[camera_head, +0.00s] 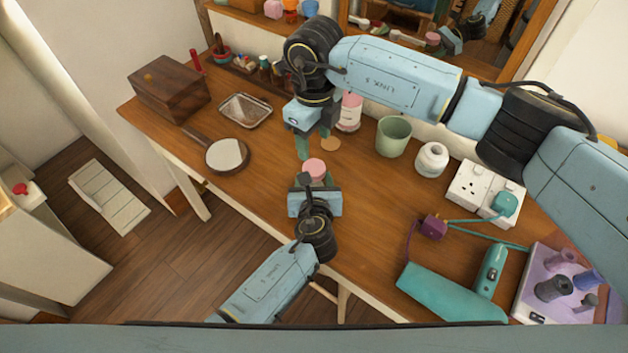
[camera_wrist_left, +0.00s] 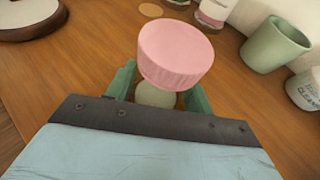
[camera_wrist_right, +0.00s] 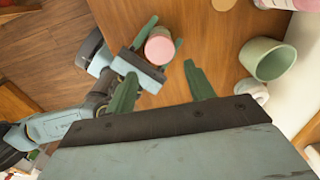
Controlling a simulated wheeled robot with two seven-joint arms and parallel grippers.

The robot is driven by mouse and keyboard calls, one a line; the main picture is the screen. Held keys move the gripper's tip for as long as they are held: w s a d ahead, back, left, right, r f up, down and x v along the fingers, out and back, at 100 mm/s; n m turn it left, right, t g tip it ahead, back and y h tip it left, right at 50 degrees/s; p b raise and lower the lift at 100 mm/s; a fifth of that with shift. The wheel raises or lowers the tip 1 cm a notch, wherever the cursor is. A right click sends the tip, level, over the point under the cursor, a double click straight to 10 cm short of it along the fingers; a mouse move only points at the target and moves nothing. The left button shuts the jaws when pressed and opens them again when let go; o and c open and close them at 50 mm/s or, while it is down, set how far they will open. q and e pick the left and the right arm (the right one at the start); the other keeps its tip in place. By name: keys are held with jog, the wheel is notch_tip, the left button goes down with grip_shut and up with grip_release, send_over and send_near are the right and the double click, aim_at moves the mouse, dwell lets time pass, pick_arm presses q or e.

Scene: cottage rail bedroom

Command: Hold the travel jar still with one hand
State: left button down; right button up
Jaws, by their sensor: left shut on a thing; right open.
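The travel jar (camera_head: 315,169) is small, with a pink lid and a pale body, and stands near the table's front edge. In the left wrist view its pink lid (camera_wrist_left: 175,52) hides most of the body. My left gripper (camera_head: 314,190) is shut on the jar's body below the lid; its green fingers (camera_wrist_left: 160,88) are on both sides. My right gripper (camera_head: 303,145) is open and empty, above the table behind the jar. In the right wrist view the jar (camera_wrist_right: 159,46) shows beyond and between the open right fingers (camera_wrist_right: 158,88).
A pink-labelled bottle (camera_head: 349,112), a round tan disc (camera_head: 330,144), a green cup (camera_head: 393,136) and a white jar (camera_head: 431,160) stand behind. A hand mirror (camera_head: 228,155) and tray (camera_head: 245,110) lie left. A socket block (camera_head: 470,185) and teal hair tool (camera_head: 440,290) lie right.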

aim_at(314, 168)
jog(key=shift+f, duration=0.1)
jog(key=shift+f, duration=3.95)
jog(key=c, duration=0.8)
jog(key=o, duration=1.2)
notch_tip(314, 168, up, 12)
jog(key=shift+r, duration=0.1)
